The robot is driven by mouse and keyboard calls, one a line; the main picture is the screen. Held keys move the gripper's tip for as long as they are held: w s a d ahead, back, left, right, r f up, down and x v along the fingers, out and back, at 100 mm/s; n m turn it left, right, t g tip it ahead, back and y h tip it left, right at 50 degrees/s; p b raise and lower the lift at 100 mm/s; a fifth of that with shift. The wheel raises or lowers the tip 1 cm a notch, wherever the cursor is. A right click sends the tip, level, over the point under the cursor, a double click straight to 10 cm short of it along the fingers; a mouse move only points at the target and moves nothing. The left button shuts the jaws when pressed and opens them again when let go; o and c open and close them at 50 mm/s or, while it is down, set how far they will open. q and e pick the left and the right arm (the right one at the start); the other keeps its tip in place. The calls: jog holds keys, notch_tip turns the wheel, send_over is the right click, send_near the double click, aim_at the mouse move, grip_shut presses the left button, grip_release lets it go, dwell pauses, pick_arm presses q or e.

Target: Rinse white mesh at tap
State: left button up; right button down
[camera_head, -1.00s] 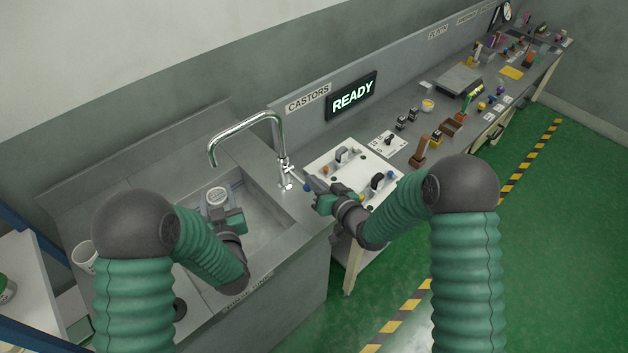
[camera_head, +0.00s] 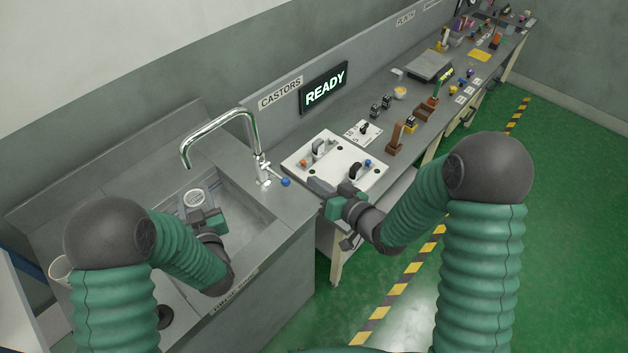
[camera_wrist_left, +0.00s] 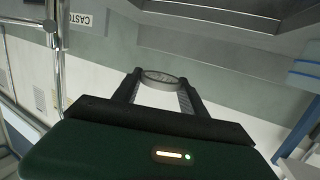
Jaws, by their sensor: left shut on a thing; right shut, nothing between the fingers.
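My left gripper (camera_head: 203,212) is shut on a round white-topped mesh piece (camera_head: 194,198) with a grey rim. It holds it over the sink (camera_head: 255,215), just below the tap's spout in the head view. The left wrist view shows the rim of the mesh (camera_wrist_left: 160,76) between the two fingers (camera_wrist_left: 157,92). The chrome tap (camera_head: 240,113) arches over the sink; I see no water stream. Its blue-tipped lever (camera_head: 285,182) points towards the lower right. My right gripper (camera_head: 315,186) is shut and empty, right of the lever and apart from it.
A white board with castors (camera_head: 335,165) lies right of the tap, close behind my right gripper. A lit READY sign (camera_head: 325,88) stands behind it. A long bench with small parts (camera_head: 430,75) runs to the upper right. A white cup (camera_head: 60,268) stands at the left.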

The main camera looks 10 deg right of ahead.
pick_arm(q)
jog(key=shift+s, duration=0.1)
jog(key=s+a, duration=0.3)
jog(key=s, duration=0.4)
jog(key=shift+s+b, duration=0.15)
jog(key=shift+b, duration=0.3)
jog(key=shift+r, duration=0.1)
dwell(0.9)
jog(key=s+a+r+p, duration=0.2)
jog(key=s+r+p, duration=0.2)
jog(key=p, duration=0.4)
jog(key=shift+s+p, duration=0.35)
dwell(0.9)
